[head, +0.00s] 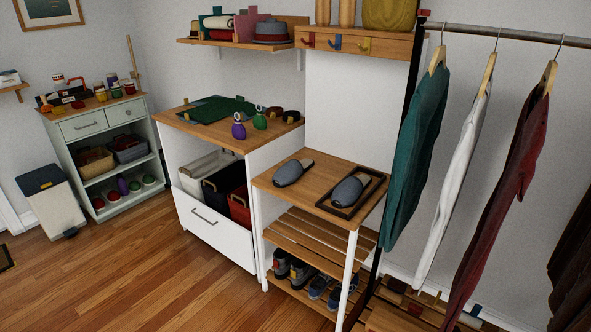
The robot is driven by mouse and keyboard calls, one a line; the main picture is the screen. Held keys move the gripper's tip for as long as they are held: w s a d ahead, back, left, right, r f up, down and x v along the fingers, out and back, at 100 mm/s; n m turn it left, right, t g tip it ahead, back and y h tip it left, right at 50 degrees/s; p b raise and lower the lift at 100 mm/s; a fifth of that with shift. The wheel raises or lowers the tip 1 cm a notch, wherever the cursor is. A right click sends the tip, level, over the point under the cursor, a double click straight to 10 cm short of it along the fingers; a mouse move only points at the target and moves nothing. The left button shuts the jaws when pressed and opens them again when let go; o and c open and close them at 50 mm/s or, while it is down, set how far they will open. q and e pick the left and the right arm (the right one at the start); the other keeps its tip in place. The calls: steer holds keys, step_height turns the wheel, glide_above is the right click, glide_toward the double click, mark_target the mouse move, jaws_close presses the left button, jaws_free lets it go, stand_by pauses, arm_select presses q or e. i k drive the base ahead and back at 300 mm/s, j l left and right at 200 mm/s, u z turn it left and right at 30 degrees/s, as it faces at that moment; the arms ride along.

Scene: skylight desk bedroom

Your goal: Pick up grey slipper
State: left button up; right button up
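Two grey slippers rest on the wooden top of a shoe rack (318,207). The left grey slipper (289,174) lies directly on the wood. The right grey slipper (348,190) sits in a dark shallow tray (341,212) at the right side of the top. Both look grey-blue with darker openings, and they are apart from each other. Neither of my grippers shows in the head view.
Hanging garments, the nearest a green one (416,150), hang just right of the rack. Shoes (292,268) stand on the lower shelf. Wooden floor (120,270) is clear at front left.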

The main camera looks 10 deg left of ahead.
mark_target(287, 175)
steer(key=i+j, duration=0.15)
steer(key=i, duration=0.35)
steer(key=i+j+z, duration=0.15)
steer(key=i, duration=0.3)
steer(key=i+j, duration=0.15)
steer(key=i, duration=0.35)
steer(key=l+z, duration=0.05)
